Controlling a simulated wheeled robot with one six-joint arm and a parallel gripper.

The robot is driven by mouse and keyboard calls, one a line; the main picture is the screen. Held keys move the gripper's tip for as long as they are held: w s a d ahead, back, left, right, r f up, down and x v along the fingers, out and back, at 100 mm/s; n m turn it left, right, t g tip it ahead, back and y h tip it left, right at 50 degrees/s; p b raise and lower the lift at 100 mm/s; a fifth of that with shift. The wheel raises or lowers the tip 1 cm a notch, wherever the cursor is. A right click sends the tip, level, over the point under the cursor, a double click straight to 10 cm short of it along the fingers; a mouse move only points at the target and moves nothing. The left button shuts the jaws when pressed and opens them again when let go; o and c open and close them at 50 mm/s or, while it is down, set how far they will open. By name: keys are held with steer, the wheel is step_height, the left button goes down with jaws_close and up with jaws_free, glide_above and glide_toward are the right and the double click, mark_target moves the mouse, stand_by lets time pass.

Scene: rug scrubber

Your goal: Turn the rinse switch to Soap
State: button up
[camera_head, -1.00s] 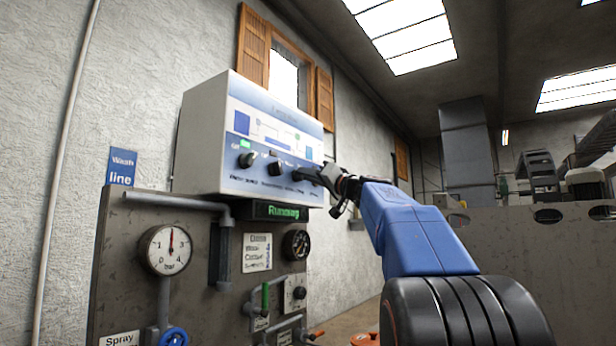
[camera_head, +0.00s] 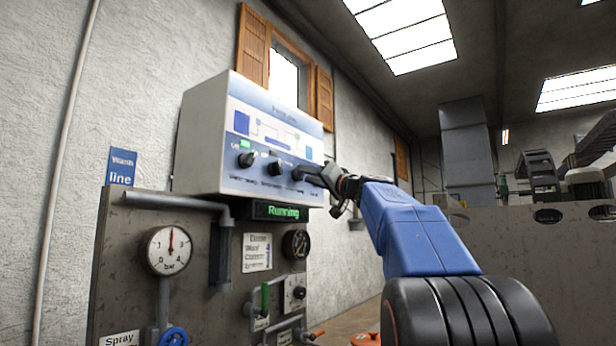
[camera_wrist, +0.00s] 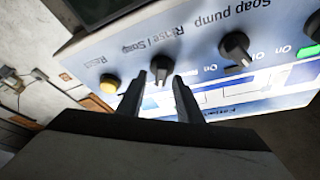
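The rinse switch (camera_wrist: 161,68) is a dark knob beside the "Rinse / Soap" label in the wrist view. Its pointer angle is hard to read. My gripper (camera_wrist: 158,82) has its two fingers apart, one on each side of the knob, with the tips close to it. I cannot tell whether they touch it. In the head view my gripper (camera_head: 318,174) reaches the lower right of the white control box (camera_head: 200,140), at the rightmost knob, which it partly hides.
The soap pump knob (camera_wrist: 236,48) sits beside the rinse switch, with another dark knob further right. Below the box are a green "Running" display (camera_head: 283,212), a pressure gauge (camera_head: 170,250) and pipes.

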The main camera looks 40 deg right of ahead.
steer(key=v, duration=1.7)
steer(key=a+f+n+g+y, duration=0.1)
steer(key=a+f+g, duration=0.4)
steer(key=a+f, duration=0.9)
steer(key=a+f+g+y, duration=0.1)
steer(key=a+f+g, duration=0.4)
steer(key=a+f, duration=0.9)
steer(key=s+a+f+n+g+h, duration=0.15)
steer(key=s+f, duration=0.35)
steer(key=f, duration=0.6)
steer(key=s+a+f+g, duration=0.1)
steer(key=s+f+g, duration=0.3)
steer(key=f, duration=0.7)
steer(key=s+d+f+n+g+h, duration=0.1)
steer(key=s+f+n+h, duration=0.1)
steer(key=s+f, duration=0.9)
step_height(320, 180, down, 3)
steer(key=shift+d+r+h, duration=0.1)
steer(key=shift+d+h, duration=0.2)
steer(key=shift+h, duration=0.45)
